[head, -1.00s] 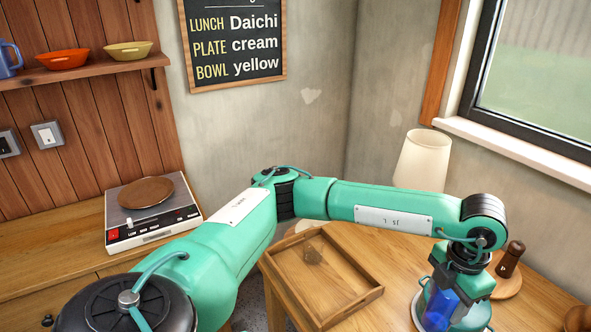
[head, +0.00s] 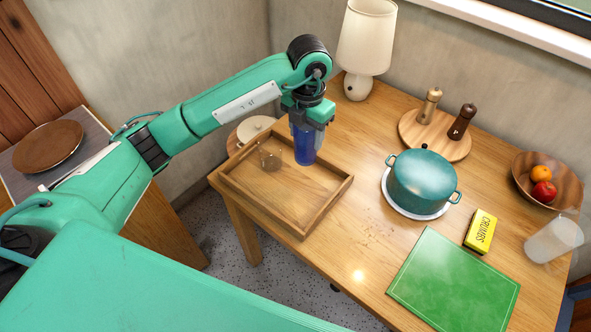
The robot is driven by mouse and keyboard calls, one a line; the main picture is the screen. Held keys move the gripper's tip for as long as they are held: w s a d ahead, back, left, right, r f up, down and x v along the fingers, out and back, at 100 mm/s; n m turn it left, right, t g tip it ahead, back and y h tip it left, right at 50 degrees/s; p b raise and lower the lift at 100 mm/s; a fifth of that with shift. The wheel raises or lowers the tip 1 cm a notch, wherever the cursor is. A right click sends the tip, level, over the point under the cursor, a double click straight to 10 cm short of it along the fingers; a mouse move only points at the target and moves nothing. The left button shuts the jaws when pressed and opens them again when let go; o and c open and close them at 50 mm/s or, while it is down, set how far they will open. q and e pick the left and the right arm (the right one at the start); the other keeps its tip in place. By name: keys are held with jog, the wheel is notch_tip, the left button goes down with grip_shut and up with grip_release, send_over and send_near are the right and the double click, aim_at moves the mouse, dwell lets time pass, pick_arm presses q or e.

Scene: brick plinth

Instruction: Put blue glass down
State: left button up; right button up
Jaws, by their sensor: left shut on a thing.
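The blue glass (head: 304,147) hangs upright below my left gripper (head: 309,124), which is shut on it. The glass is over the right back part of a wooden tray (head: 303,227); whether its base touches the tray floor I cannot tell. A clear glass (head: 269,157) stands in the left back part of the tray. The gripper's fingers are mostly hidden by its own body. My right gripper is not in view.
On the wooden table (head: 342,250), right of the tray, stand a teal pot (head: 422,182), a green mat (head: 455,281), a yellow box (head: 480,231), a frosted container (head: 553,240) and a fruit bowl (head: 553,174). A lamp (head: 366,45) and a mill board (head: 435,137) are behind.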

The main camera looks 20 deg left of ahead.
aim_at(305, 160)
pick_arm(q)
notch_tip(305, 160, down, 10)
jog(key=shift+r+p, duration=0.1)
jog(key=shift+p, duration=0.7)
notch_tip(305, 160, down, 5)
jog(key=shift+f+p, duration=0.1)
jog(key=shift+p, duration=0.35)
jog(key=shift+f, duration=0.25)
jog(key=o, duration=1.1)
